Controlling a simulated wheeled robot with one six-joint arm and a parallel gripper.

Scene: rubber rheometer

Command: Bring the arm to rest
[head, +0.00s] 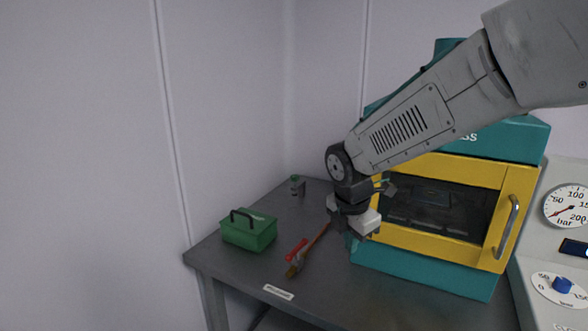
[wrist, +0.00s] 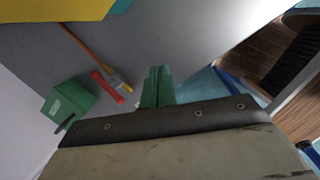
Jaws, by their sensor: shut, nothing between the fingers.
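My arm reaches in from the upper right in the head view and bends down at the wrist. My gripper (head: 355,216) hangs above the grey table, in front of the press's left side. In the wrist view its green fingers (wrist: 158,86) are together, with nothing seen between them. The fingers are clear of the tools and the green box, with grey table behind them.
A teal press with a yellow-framed door (head: 490,200) stands at right, close to my wrist. On the table (head: 215,256) are a green toolbox (head: 249,233), a red-handled tool (head: 296,250), a brown stick (head: 315,240) and a small jar (head: 297,187). A dark brush (wrist: 293,62) shows at right in the wrist view.

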